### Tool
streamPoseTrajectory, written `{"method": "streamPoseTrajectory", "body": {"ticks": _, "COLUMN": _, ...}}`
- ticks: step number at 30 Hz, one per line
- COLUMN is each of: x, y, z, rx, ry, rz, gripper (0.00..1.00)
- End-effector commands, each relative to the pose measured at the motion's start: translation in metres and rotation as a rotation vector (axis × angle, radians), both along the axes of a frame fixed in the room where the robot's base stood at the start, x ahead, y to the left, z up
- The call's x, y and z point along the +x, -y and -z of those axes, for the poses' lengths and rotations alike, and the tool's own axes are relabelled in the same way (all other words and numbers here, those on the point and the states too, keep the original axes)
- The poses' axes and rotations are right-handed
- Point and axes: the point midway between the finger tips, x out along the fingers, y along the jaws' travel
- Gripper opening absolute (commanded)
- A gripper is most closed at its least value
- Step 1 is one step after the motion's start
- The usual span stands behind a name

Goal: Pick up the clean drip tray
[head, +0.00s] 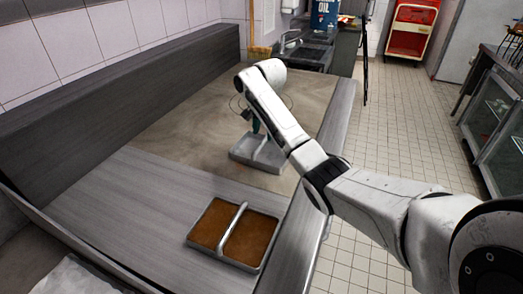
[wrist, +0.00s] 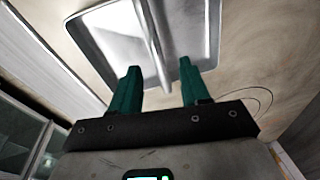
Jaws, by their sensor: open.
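The clean drip tray (head: 243,150) is a grey metal tray with a raised bar across its middle, lying on the brownish section of the counter. It fills the top of the wrist view (wrist: 110,38), with its bar (wrist: 154,40) running between my two finger lines. My gripper (wrist: 158,82) has green fingers, open and apart, pointing at the tray with the bar between them. In the head view my arm partly hides the gripper and tray. A second tray (head: 207,222), holding brown liquid or residue, lies nearer on the grey counter section.
A dark raised ledge (head: 120,92) runs along the counter's left side. A sink (head: 305,50) and a blue oil container (head: 325,12) stand at the far end. A red and white cart (head: 411,30) stands beyond the tiled floor. Glass-fronted cabinets (head: 500,125) line the right.

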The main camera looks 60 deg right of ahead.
Motion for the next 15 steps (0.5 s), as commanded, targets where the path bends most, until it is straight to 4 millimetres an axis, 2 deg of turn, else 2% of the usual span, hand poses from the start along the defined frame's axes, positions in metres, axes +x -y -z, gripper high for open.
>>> {"method": "streamPoseTrajectory", "body": {"ticks": 5, "x": 0.0, "y": 0.001, "z": 0.01, "rx": -0.001, "ry": -0.001, "rz": 0.001, "gripper": 0.46}}
{"method": "streamPoseTrajectory", "body": {"ticks": 15, "x": 0.005, "y": 0.004, "z": 0.053, "rx": 0.0, "ry": -0.001, "rz": 0.001, "gripper": 0.46}}
